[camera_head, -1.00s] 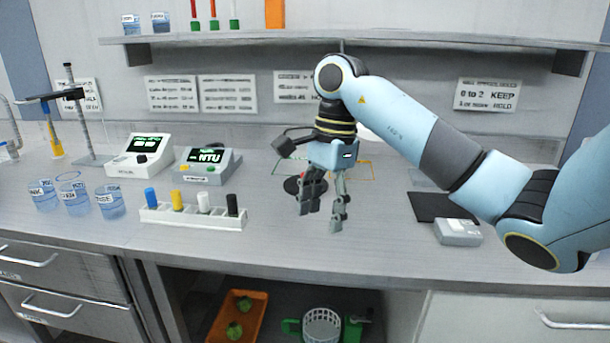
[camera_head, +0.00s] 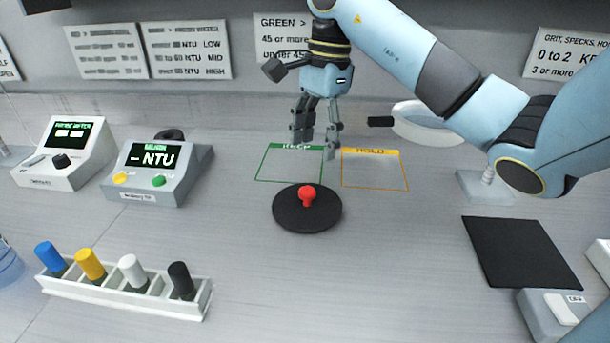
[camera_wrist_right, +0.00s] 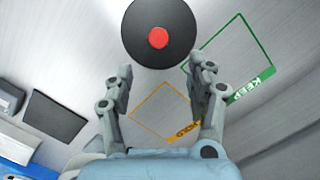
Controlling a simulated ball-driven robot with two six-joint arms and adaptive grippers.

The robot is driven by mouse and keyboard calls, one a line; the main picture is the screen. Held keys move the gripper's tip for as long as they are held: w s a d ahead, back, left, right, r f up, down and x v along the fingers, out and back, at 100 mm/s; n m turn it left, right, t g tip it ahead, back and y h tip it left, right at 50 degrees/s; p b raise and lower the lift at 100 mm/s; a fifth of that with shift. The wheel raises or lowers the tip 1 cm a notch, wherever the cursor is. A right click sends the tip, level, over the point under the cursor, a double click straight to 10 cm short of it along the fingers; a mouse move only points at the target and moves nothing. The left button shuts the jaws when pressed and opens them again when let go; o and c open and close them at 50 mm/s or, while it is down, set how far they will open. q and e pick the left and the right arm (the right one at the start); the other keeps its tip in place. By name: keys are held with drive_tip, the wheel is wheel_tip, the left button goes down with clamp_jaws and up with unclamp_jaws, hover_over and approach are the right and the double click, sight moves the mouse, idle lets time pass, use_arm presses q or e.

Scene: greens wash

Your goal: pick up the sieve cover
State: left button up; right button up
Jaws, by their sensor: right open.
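The sieve cover (camera_head: 307,209) is a flat black disc with a red knob in its middle. It lies on the bench in front of the green KEEP outline and the yellow HOLD outline. In the right wrist view the cover (camera_wrist_right: 137,47) shows beyond the fingertips, its red knob facing the camera. My right gripper (camera_head: 316,142) hangs above the bench, behind the cover in the head view. Its fingers (camera_wrist_right: 162,75) are apart with nothing between them. The gripper and the cover are apart. My left gripper is not in view.
A rack (camera_head: 125,289) with several coloured-cap vials stands at front left. Two meters (camera_head: 158,170) stand at back left. A magnifier (camera_head: 425,124) and a black mat (camera_head: 520,250) are to the right. The bench around the cover is clear.

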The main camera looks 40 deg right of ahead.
drive_tip(key=b, duration=0.5)
hover_over(307, 190)
drive_tip(key=d, duration=0.1)
drive_tip(key=f, duration=0.5)
drive_tip(key=shift+w+d, duration=0.1)
drive_tip(key=shift+d, duration=0.1)
drive_tip(key=shift+w+f, duration=0.1)
drive_tip(key=shift+f, duration=0.45)
drive_tip(key=f+b, duration=0.2)
drive_tip(key=a+f+b, duration=0.1)
drive_tip(key=f+b, duration=0.1)
drive_tip(key=shift+s+a+f, duration=0.2)
drive_tip(key=shift+f, duration=0.1)
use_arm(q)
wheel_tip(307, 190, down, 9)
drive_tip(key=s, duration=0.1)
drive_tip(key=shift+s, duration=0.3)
use_arm(e)
drive_tip(key=shift+r, duration=0.1)
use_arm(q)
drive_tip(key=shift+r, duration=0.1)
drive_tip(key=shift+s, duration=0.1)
use_arm(e)
clamp_jaws()
